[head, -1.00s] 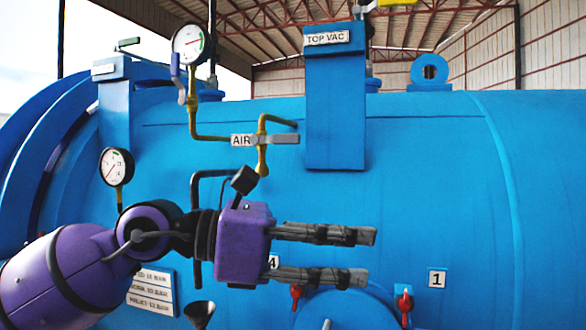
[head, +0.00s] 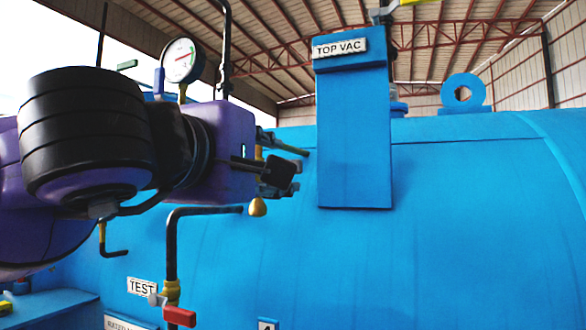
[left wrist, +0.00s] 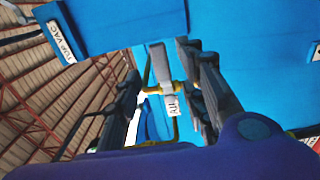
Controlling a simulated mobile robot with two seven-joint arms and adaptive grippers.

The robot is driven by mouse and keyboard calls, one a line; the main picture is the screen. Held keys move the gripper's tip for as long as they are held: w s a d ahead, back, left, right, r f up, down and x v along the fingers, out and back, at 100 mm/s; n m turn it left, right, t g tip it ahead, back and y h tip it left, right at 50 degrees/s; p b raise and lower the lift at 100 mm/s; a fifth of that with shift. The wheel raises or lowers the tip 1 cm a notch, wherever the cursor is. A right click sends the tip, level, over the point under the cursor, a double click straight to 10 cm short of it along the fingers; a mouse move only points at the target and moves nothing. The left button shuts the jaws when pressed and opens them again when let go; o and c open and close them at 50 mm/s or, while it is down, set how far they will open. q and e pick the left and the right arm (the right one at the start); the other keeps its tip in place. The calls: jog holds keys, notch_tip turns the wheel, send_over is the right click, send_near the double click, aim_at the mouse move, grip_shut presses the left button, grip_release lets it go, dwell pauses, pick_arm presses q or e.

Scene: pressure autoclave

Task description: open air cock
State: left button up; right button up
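The air cock's grey lever (left wrist: 160,62) shows in the left wrist view, on a yellow pipe beside the white AIR label (left wrist: 173,105). In the head view my left gripper hides most of the cock; only its brass lower end (head: 258,207) and a bit of pipe show. My left gripper (head: 287,165) is at the cock, its fingers pointing right and away. In the left wrist view the open fingers (left wrist: 165,85) stand on either side of the lever, with a gap visible; I cannot tell whether either touches it. My right gripper is not in view.
The blue vessel fills the background. The TOP VAC box (head: 353,130) stands close right of the gripper. A pressure gauge (head: 181,62) is above the gripper. A black TEST pipe with a red handle (head: 179,316) is below.

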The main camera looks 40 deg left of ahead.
pick_arm(q)
jog(key=x, duration=0.6)
jog(key=shift+p, duration=0.3)
jog(key=shift+w, duration=0.2)
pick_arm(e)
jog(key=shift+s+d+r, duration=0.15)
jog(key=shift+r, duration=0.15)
pick_arm(q)
jog(key=shift+w, duration=0.1)
grip_shut()
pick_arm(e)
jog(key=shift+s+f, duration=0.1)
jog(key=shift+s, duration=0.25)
